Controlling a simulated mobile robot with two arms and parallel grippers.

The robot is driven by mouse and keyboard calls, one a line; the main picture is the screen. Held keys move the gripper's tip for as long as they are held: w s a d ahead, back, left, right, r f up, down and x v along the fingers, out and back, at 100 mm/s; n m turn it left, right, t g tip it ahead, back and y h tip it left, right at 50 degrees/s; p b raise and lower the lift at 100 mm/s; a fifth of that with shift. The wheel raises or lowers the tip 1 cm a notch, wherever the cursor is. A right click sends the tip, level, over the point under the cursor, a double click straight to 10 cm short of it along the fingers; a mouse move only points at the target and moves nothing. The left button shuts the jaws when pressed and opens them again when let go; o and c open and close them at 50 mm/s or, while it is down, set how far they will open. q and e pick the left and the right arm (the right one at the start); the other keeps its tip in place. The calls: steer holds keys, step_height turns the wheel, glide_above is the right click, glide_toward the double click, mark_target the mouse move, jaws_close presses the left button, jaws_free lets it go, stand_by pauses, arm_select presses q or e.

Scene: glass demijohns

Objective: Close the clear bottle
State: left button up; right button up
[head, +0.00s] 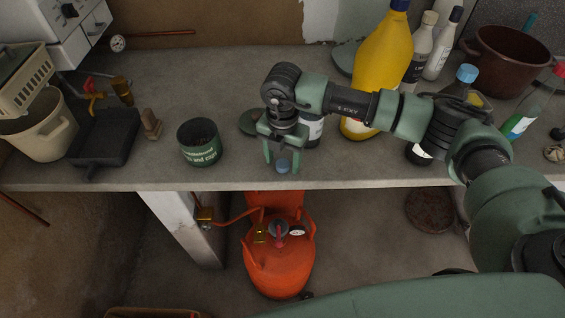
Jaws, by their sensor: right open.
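My right gripper (282,158) points down near the front edge of the worktop, with its two fingers apart. A small blue cap (283,168) shows between the fingertips; I cannot tell whether the fingers touch it. Just behind the gripper, a bottle with a white label (314,131) is mostly hidden by my right arm. I cannot tell whether it is the clear bottle or whether its mouth is open. My left gripper is not in view.
A green tin (201,144) stands left of the gripper. A large yellow bottle (381,58) is behind my arm, and a blue-capped bottle (467,74) stands right of it. A brown pot (508,60) is at the back right. An orange gas cylinder (279,262) stands below the worktop.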

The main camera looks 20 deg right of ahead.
mark_target(283, 163)
jaws_close()
steer(key=shift+r, duration=0.15)
step_height(283, 163, up, 20)
steer(key=b, duration=0.5)
